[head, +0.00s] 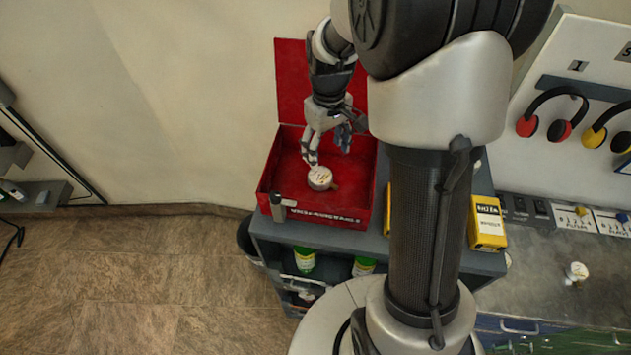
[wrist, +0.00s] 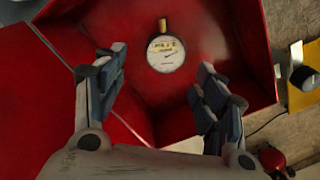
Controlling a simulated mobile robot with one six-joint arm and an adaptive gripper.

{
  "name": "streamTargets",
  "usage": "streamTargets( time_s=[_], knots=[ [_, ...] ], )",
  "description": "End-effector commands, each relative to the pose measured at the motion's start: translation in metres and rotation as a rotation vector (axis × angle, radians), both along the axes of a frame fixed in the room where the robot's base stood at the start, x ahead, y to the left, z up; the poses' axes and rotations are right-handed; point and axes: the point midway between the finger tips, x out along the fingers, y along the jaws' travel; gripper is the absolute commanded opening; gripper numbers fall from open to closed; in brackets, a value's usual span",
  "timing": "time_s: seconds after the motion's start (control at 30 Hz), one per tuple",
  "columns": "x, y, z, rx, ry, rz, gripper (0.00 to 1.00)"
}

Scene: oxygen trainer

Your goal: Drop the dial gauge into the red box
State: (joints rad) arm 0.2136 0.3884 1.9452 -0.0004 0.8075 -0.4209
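The dial gauge (head: 320,178) is a small round gauge with a white face and a brass stem. It lies inside the open red box (head: 350,208), near the box's front wall. In the wrist view the gauge (wrist: 166,54) shows face-on against the red floor of the box (wrist: 215,35). My gripper (head: 328,153) is over the box opening with its fingers spread. In the wrist view the gripper (wrist: 160,85) is open and empty, with the gauge beyond its fingertips and apart from them.
The red box stands on a grey cart (head: 290,233), its lid (head: 290,75) raised against the wall. A yellow box (head: 488,222) stands right of my arm. Ear muffs (head: 558,130) hang on a panel at right. A second small gauge-like item (head: 576,271) sits on the right counter.

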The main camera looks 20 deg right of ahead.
Motion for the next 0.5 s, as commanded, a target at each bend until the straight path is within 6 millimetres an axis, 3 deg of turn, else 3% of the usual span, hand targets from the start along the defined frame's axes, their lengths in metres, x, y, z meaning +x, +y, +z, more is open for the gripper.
streamTargets(
  time_s=[0.13,0.5],
  knots=[
    [-0.0001,0.0,-0.0001,0.0,0.0,0.0,0.76],
    [0.0001,0.0,0.0033,0.0,0.0,0.0,0.76]
  ],
)
